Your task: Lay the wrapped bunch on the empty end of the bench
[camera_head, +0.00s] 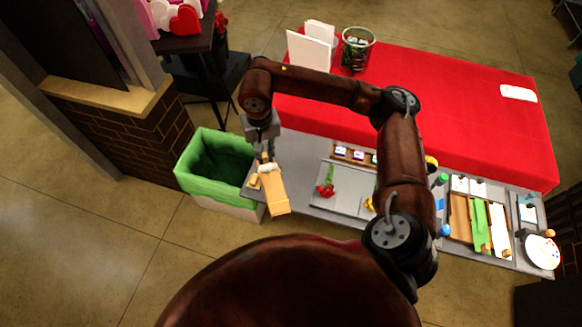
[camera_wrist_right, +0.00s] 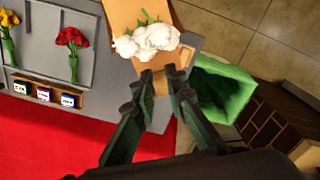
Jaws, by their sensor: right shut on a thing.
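The wrapped bunch, tan paper (camera_head: 274,195) around white flowers (camera_wrist_right: 147,41), is at the left end of the grey bench (camera_head: 308,195). Its paper end points toward the near edge and reaches past it. My right gripper (camera_head: 266,157) is shut on the bunch at its flower end. In the right wrist view the fingertips (camera_wrist_right: 160,74) are close together just beside the white blooms. I cannot tell whether the bunch rests on the bench or hangs just above it. My left gripper is not in view.
A green-lined bin (camera_head: 190,182) stands against the bench's left end. A grey tray (camera_head: 344,200) with red flowers (camera_head: 326,190) lies right of the bunch. Small labelled jars in a rack (camera_head: 354,155) stand behind it. The red-covered table (camera_head: 450,110) runs along the back.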

